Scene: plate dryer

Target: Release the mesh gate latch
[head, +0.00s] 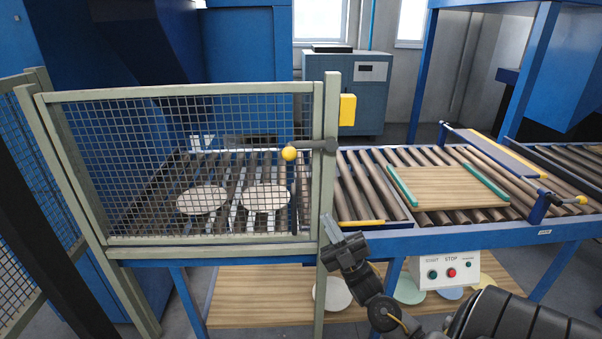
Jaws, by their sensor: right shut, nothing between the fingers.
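The mesh gate (180,93) stands at the left in a pale green frame, upright in front of a roller conveyor. Its latch (312,146) is a dark horizontal bar with a yellow ball knob (289,153) at its left end. The bar reaches across the gate's right edge to the post (331,110). My right gripper (332,228) is shut and empty, below the latch and in front of the post's lower part, apart from the knob. My left gripper is not in view.
Two pale plates (202,200) lie on rollers behind the mesh. A wooden board (449,187) with green edge strips lies on the conveyor at right. A control box (449,269) with green and red buttons sits below. A yellow box (347,110) is on the post.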

